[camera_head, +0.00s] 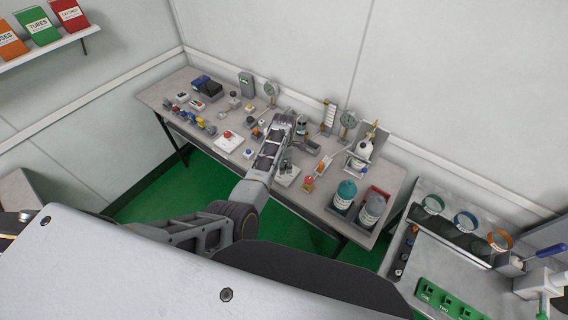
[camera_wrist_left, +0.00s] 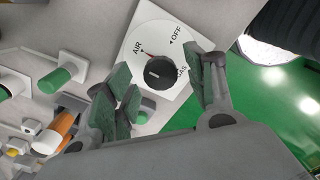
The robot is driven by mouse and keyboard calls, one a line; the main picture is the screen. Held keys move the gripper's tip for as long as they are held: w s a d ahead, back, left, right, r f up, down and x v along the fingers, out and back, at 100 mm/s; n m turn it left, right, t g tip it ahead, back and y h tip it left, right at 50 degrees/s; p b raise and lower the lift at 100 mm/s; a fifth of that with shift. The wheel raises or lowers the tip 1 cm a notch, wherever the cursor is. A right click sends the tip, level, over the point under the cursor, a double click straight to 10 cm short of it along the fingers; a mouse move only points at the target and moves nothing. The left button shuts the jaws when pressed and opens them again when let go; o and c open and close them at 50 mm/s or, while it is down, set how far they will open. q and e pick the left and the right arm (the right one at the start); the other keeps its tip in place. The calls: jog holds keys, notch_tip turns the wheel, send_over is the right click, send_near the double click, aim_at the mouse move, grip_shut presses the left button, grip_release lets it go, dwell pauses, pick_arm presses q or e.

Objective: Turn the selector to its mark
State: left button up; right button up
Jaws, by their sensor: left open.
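In the left wrist view, the selector is a black round knob (camera_wrist_left: 160,72) on a white dial plate (camera_wrist_left: 176,38) lettered AIR, OFF and GAS. A short red mark shows at the knob's edge on the side toward AIR. My left gripper (camera_wrist_left: 165,78) is open, with green-padded fingers on either side of the knob in the picture; I cannot tell whether they touch it. In the head view my left gripper (camera_head: 287,125) is over the middle of the bench, and I cannot pick out the selector there. My right gripper is not in view.
The grey bench (camera_head: 190,80) is crowded with small fittings. A red button on a white plate (camera_head: 228,141) is left of my arm. A green cap (camera_wrist_left: 55,80) is beside the dial.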

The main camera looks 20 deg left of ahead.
pick_arm(q)
jog(key=shift+r, duration=3.75)
jog(key=shift+a+f, duration=0.1)
